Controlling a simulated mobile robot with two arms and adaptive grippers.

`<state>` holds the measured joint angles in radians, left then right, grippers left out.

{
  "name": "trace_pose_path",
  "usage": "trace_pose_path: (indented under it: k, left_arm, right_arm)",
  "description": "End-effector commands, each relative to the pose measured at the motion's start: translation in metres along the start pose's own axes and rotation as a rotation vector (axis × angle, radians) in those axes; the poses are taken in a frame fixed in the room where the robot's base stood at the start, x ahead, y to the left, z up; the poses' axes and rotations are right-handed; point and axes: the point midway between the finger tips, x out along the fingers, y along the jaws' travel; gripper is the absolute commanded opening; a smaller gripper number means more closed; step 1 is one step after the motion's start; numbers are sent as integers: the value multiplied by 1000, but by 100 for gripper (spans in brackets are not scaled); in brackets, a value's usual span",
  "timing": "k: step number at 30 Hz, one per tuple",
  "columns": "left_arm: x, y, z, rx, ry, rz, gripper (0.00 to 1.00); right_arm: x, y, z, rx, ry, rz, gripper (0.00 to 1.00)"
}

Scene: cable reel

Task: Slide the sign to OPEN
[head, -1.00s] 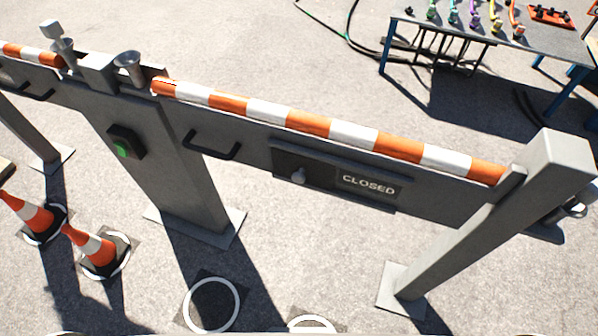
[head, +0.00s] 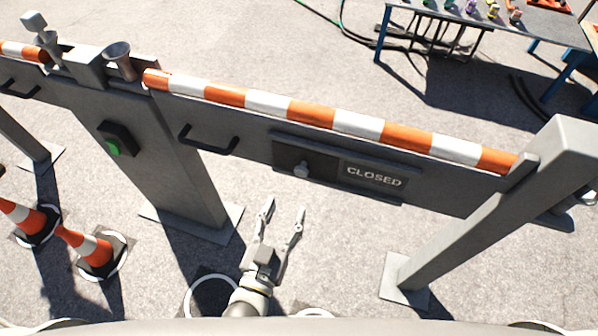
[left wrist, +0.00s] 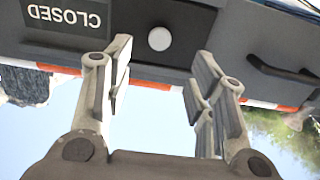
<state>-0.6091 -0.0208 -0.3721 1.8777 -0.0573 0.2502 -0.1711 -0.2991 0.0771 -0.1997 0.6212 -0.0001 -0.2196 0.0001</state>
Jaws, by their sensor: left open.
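The sliding sign (head: 318,166) is a dark panel in a frame on the grey barrier board, with a round grey knob (head: 300,170) at its left part. The word CLOSED (head: 374,177) shows to the right of the knob. My left gripper (head: 284,208) is open and empty, below and in front of the sign, apart from the knob. In the left wrist view, upside down, the knob (left wrist: 159,39) appears between and beyond the open fingers (left wrist: 165,75), and CLOSED (left wrist: 65,17) is at the upper left. My right gripper is not in view.
A black handle (head: 208,140) is on the board left of the sign. A striped bar (head: 330,118) tops the board. A post with a green button (head: 114,147) stands left, and a grey post (head: 480,205) right. Cones (head: 92,250) stand at lower left.

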Motion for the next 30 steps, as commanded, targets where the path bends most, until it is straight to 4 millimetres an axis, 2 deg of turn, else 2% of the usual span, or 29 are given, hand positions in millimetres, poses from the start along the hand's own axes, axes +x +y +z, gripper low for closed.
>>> trace_pose_path:
  k: [5, 18, 24, 30]
  left_arm:
    - [14, -1, -7, 0, 17, -3, 51]
    - [90, 0, -7, -1, 14, -2, 51]
    - [106, -1, -6, -1, 11, -2, 51]
    - [109, -1, -6, -1, 11, -2, 51]
  right_arm:
    - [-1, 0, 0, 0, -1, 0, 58]
    - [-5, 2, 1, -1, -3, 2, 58]
    - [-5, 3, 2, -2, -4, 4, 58]
    - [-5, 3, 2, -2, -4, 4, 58]
